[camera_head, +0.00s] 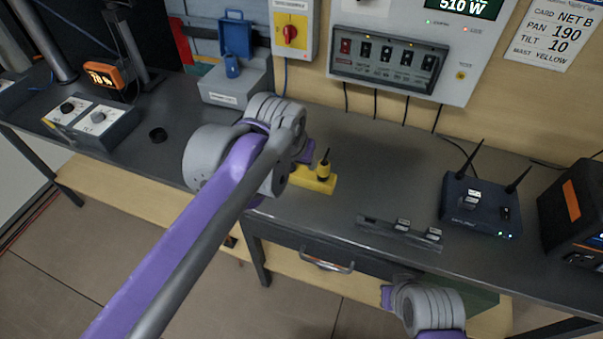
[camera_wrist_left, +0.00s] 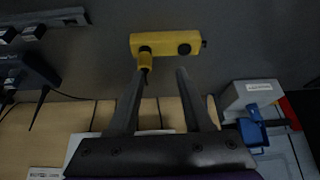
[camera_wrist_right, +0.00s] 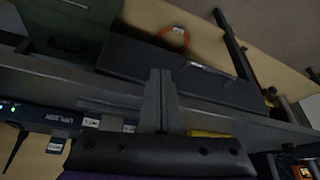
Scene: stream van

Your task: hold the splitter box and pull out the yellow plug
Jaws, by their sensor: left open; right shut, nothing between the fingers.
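The yellow splitter box (camera_head: 313,182) lies on the dark bench, partly hidden by my left arm in the head view. The yellow plug (camera_head: 323,171) stands upright in it, with a black cable end on top. In the left wrist view the box (camera_wrist_left: 172,42) has the plug (camera_wrist_left: 146,63) in one socket and a dark round socket beside it. My left gripper (camera_wrist_left: 160,72) is open and empty, its fingertips pointing at the box, apart from it. My right gripper (camera_wrist_right: 161,72) is shut and empty by the bench's front edge. A yellow strip shows behind it in the right wrist view.
A grey rail with small labelled blocks (camera_head: 385,228) lies right of the splitter box. A router with antennas (camera_head: 482,205) stands further right. A grey box with a blue padlock (camera_head: 234,88) is behind my left arm. A drawer handle (camera_head: 327,263) juts from the bench front.

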